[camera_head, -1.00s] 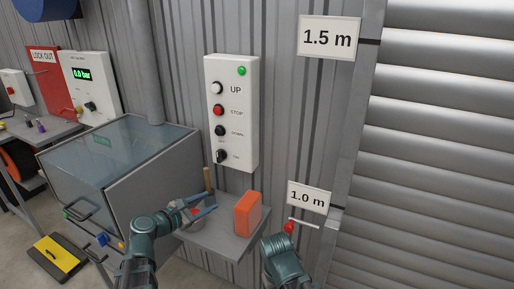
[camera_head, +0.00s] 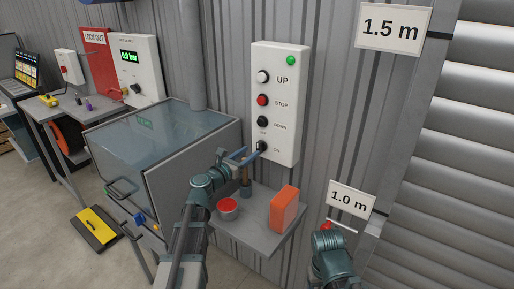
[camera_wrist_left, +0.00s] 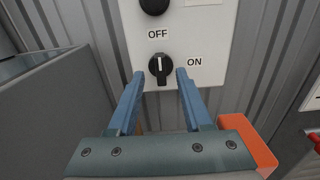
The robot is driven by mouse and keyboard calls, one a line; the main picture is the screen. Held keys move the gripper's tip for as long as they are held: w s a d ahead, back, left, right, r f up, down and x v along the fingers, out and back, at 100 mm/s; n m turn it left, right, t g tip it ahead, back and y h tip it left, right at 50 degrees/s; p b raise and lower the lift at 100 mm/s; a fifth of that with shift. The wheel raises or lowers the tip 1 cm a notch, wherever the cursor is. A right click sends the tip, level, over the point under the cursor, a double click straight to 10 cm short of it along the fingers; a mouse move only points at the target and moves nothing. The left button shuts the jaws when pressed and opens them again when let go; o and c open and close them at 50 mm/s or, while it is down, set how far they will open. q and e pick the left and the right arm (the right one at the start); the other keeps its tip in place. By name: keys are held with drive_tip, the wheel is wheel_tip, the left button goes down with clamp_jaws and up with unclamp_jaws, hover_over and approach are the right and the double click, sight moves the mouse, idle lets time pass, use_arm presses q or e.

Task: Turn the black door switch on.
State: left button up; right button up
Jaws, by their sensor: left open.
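The black door switch (camera_head: 262,146) is the lowest control on the white panel (camera_head: 291,120) on the wall. In the left wrist view the switch (camera_wrist_left: 160,67) is a round black knob. Its white line stands upright, towards the OFF label above it; ON is printed to its right. My left gripper (camera_head: 248,154) is open in front of the switch. In the wrist view the blue fingertips (camera_wrist_left: 161,74) stand one on each side of the knob, with gaps; contact is not visible.
Above the switch are the UP, STOP and DOWN buttons and a green lamp (camera_head: 291,60). Below is a grey shelf (camera_head: 252,235) with an orange block (camera_head: 284,209) and a red-topped tin (camera_head: 228,206). A glass-topped cabinet (camera_head: 160,140) stands left, a shutter (camera_head: 460,150) right.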

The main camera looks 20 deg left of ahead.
sight(258, 146)
use_arm(q)
drive_tip(key=shift+x, duration=2.65)
clamp_jaws()
